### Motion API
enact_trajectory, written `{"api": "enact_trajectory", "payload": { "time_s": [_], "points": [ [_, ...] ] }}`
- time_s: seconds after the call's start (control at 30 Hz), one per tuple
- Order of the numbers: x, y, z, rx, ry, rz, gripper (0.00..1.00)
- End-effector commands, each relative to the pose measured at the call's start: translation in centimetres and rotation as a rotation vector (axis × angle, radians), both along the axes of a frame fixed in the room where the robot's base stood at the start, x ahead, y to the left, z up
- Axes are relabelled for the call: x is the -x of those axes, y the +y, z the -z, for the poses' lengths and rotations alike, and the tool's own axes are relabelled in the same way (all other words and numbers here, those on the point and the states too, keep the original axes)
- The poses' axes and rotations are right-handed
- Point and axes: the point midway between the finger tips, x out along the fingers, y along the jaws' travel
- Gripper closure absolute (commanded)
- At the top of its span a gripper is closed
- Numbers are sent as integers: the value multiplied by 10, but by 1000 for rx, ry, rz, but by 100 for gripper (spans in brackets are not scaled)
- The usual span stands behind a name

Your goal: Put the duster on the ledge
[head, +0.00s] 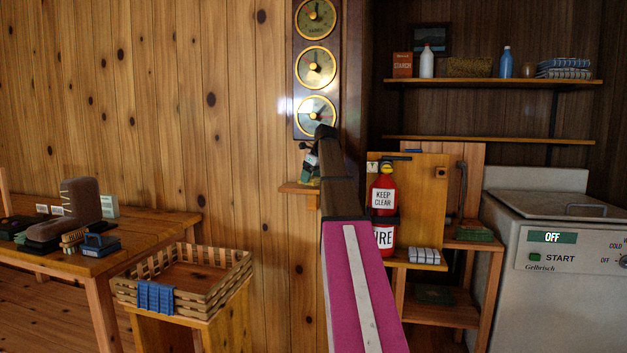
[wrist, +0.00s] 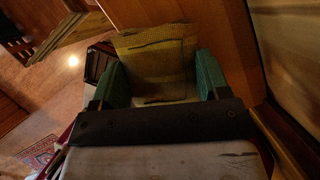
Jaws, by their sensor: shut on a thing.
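My gripper (head: 311,163) is at the far end of my arm in the head view, just above a small wooden ledge (head: 298,188) on the plank wall below the gauges. In the wrist view its two green fingers (wrist: 160,80) are closed on the sides of a worn yellow-brown block (wrist: 155,48), which seems to be the duster. The duster is hard to make out in the head view, hidden by the gripper and arm. I cannot tell whether it touches the ledge. My arm covers the ledge's right end.
A red fire extinguisher (head: 383,203) stands right of the ledge by a wooden board. Three round gauges (head: 316,68) hang above. A slatted basket (head: 185,280) sits lower left, beside a table (head: 140,232) with brushes and a boot. A washer (head: 570,260) is at right.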

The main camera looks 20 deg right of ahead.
Motion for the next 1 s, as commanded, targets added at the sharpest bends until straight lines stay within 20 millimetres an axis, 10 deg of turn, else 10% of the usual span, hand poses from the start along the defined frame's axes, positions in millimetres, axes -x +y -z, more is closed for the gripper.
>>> {"api": "enact_trajectory", "payload": {
  "time_s": [0.2, 0.67, 0.7, 0.77, 1.0],
  "points": [
    [-34, -23, -2, 0, -1, 0, 53],
    [-28, -19, 17, 0, 0, 0, 53],
    [-28, -19, 17, 0, 0, 0, 24],
    [-28, -19, 17, 0, 0, 0, 5],
    [-28, -19, 17, 0, 0, 0, 5]
  ]
}}
